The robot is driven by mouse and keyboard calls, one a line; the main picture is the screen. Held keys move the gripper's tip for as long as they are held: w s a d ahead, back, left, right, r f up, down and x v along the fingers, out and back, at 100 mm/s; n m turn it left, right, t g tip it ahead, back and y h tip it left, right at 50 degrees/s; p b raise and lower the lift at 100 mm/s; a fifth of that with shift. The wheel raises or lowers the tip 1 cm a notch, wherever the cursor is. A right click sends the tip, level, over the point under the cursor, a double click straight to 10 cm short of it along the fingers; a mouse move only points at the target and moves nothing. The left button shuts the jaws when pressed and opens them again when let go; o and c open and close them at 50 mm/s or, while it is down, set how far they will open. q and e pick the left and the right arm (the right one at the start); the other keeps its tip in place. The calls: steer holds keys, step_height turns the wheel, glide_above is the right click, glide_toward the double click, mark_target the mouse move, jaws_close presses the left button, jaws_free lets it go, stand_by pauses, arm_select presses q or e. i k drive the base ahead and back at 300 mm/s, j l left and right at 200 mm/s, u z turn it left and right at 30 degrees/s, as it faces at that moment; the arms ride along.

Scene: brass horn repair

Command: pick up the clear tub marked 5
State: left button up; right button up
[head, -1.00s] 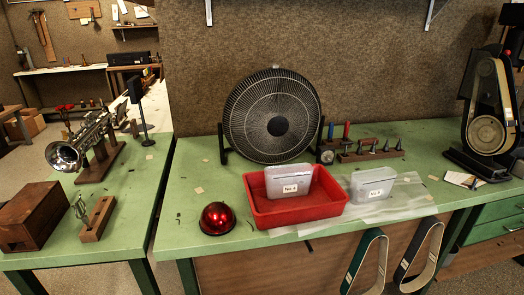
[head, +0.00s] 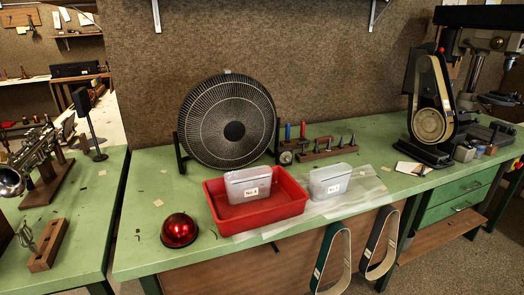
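Two clear tubs with white labels are on the green bench. One tub (head: 248,186) stands in the red tray (head: 285,209), and its label seems to read "No. 4". The other tub (head: 330,181) stands right of the tray on a clear plastic sheet (head: 365,189). Its label starts with "No.", but the digit is too small to read surely. Neither of my grippers is in view.
A black fan (head: 228,122) stands behind the tray. A red dome (head: 179,230) sits left of it. A rack of pointed tools (head: 328,152) is behind the right tub. A belt sander (head: 432,105) stands further right. Belts (head: 333,258) hang at the bench front.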

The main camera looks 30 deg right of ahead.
mark_target(326, 182)
steer(key=z, duration=1.6)
